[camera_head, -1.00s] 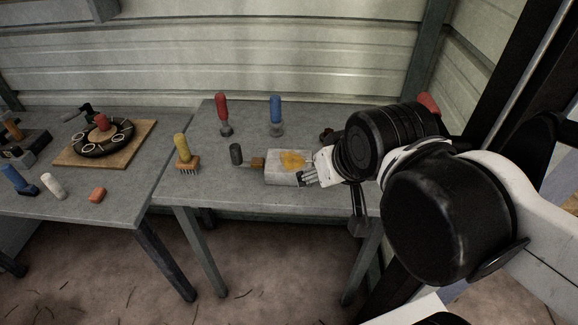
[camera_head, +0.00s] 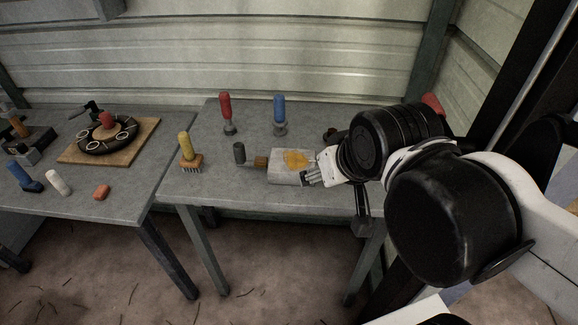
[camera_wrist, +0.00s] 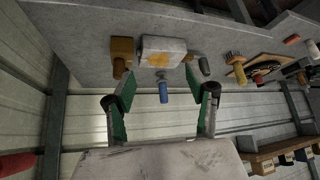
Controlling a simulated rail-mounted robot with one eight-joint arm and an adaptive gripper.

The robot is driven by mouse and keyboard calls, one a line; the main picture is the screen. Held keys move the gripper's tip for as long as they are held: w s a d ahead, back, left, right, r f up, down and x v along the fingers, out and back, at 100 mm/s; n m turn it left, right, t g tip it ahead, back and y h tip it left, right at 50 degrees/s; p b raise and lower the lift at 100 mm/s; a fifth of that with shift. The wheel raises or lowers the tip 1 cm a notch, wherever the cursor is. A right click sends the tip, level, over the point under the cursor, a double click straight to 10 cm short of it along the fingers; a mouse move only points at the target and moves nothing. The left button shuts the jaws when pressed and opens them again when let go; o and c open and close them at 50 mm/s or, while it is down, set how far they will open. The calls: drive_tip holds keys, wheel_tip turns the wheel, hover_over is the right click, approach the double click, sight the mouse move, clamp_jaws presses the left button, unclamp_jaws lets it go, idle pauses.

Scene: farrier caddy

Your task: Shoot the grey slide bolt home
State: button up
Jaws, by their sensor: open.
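A dark grey upright cylinder (camera_head: 239,152), probably the slide bolt's knob, stands at the left end of a whitish box (camera_head: 283,177) with a yellow-orange patch. A small brown block (camera_head: 261,162) lies between them. The wrist view shows the box (camera_wrist: 150,45) and the grey cylinder (camera_wrist: 204,66) right of it. My gripper (camera_head: 312,177) is at the box's right end in the head view, apart from the cylinder. In the wrist view my gripper (camera_wrist: 160,80) has its green-padded fingers spread, with nothing held between them. Whether a finger touches the box I cannot tell.
A yellow-handled brush (camera_head: 188,150) stands left of the cylinder. Red-handled (camera_head: 226,106) and blue-handled (camera_head: 279,110) tools stand behind. A second table at left carries a wooden board (camera_head: 142,137) with a black ring (camera_head: 88,146). The bench front edge is close to the box.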

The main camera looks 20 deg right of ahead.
drive_tip(key=shift+w+r, duration=0.15)
drive_tip(key=c, duration=0.4)
drive_tip(key=w+a+r+g+p, duration=0.1)
drive_tip(key=w+a+r+g, duration=0.1)
drive_tip(key=w+r, duration=0.35)
drive_tip(key=shift+c, duration=0.2)
drive_tip(key=n+g+p, duration=0.2)
drive_tip(key=g+p, duration=0.2)
drive_tip(key=g, duration=0.1)
hover_over(240, 154)
drive_tip(key=w, duration=0.2)
wheel_tip(240, 154, down, 6)
drive_tip(key=f, duration=1.4)
drive_tip(key=shift+s+b, duration=0.25)
drive_tip(key=shift+b, duration=0.15)
drive_tip(key=shift+c, duration=0.5)
clamp_jaws()
